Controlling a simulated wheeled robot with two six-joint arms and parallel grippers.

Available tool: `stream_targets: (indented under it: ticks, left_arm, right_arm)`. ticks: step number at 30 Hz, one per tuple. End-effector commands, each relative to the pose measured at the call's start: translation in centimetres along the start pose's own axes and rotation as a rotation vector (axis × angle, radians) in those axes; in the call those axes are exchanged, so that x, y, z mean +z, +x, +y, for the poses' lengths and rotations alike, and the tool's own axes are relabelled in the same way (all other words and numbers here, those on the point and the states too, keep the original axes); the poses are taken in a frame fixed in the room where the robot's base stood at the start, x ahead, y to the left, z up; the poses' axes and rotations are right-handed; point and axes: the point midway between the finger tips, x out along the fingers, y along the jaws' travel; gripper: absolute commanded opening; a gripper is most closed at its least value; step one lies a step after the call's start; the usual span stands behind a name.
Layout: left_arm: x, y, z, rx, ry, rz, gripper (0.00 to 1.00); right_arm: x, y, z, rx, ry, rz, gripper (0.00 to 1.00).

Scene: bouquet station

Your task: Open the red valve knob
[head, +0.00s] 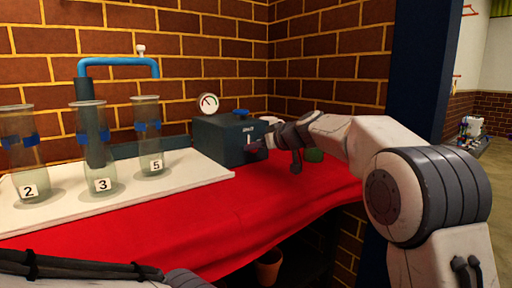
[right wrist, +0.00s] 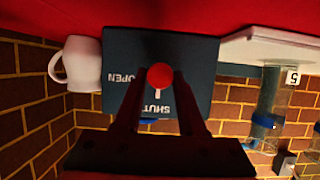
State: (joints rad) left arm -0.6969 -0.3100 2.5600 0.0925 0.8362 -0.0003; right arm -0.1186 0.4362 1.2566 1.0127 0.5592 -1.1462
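The red valve knob (right wrist: 160,76) sits on the face of a dark teal box (right wrist: 200,55), upside down in the right wrist view. The face reads OPEN and SHUT, and a white mark below the knob points at SHUT. My right gripper (right wrist: 158,80) is open, with one dark finger on either side of the knob and narrow gaps; firm contact is not visible. In the head view the box (head: 218,139) stands at the table's back, and my right gripper (head: 256,146) is at its front, hiding the knob. My left gripper is out of view.
A gauge (head: 209,102) and blue handwheel (head: 241,113) top the box. A white mug (right wrist: 83,64) stands beside it. Numbered glass vases (head: 89,140) stand on a white board (head: 130,200) at left. A green object (head: 314,155) lies near my right wrist. The red cloth's front is clear.

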Motion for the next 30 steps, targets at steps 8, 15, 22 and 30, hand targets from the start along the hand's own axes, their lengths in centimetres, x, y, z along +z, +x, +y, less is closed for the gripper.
stream_targets:
  ticks: [8, 15, 22, 30]
  left_arm:
    - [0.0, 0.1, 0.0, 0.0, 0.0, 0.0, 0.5]
    - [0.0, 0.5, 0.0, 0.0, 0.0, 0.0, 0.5]
    - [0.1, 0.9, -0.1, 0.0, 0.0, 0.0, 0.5]
    - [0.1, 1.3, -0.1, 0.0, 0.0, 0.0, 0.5]
  right_arm:
    - [0.1, 0.0, 0.0, -0.019, 0.04, -0.001, 0.0]
    - [0.1, 0.0, 0.2, -0.072, 0.171, -0.001, 0.0]
    - [0.2, 0.0, 0.4, -0.153, 0.365, -0.003, 0.0]
    - [0.3, 0.1, 0.6, -0.252, 0.602, -0.003, 0.0]
